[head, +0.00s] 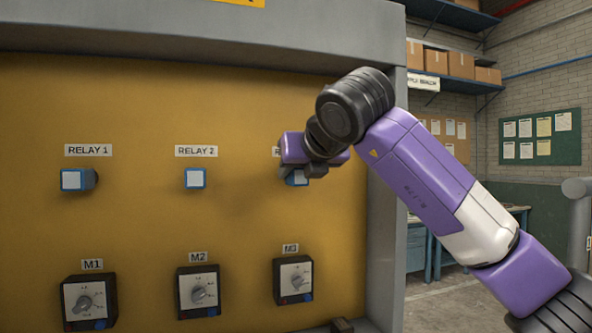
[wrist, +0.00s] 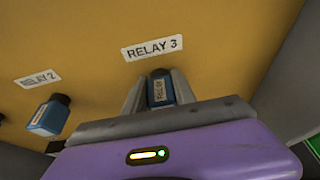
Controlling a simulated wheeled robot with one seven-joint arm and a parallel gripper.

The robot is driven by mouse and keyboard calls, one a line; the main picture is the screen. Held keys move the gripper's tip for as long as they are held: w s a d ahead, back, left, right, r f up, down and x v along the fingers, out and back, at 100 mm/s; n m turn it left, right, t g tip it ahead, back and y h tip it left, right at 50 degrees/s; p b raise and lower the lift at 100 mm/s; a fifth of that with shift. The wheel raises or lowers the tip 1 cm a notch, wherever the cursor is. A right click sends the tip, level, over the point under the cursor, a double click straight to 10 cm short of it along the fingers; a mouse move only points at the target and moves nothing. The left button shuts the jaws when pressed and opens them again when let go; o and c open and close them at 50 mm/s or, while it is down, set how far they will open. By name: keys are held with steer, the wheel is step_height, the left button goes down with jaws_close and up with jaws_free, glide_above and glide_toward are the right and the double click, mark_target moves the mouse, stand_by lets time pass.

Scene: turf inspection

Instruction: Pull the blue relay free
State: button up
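My gripper (wrist: 160,90) is at the relay under the RELAY 3 label, one finger on each side. That relay (wrist: 159,92) has a blue face with a pale label and a dark body, and sits at the yellow panel. The fingers lie close along its sides; I cannot tell whether they press on it. In the head view, my gripper (head: 303,172) covers most of this relay (head: 297,178). Similar blue relays sit under RELAY 1 (head: 73,180) and RELAY 2 (head: 195,179); the latter also shows in the wrist view (wrist: 48,117).
Three dial modules, M1 (head: 88,302), M2 (head: 198,291) and a third (head: 293,280), are mounted below the relays. A grey cabinet frame (head: 383,230) edges the panel on the right, close to my arm. Shelves with boxes (head: 445,62) stand farther back.

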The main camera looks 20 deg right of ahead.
mark_target(301, 175)
jaws_close()
steer(key=shift+c, duration=0.7)
jaws_free()
jaws_close()
steer(key=shift+s, duration=0.15)
steer(key=shift+s+b, duration=0.7)
steer(key=shift+s+b, duration=0.45)
steer(key=shift+s, duration=0.15)
steer(key=shift+s+f+b, duration=0.1)
steer(key=shift+s+b, duration=0.85)
steer(key=shift+s, duration=0.2)
steer(key=shift+s+b, duration=0.75)
steer(key=shift+s, duration=0.5)
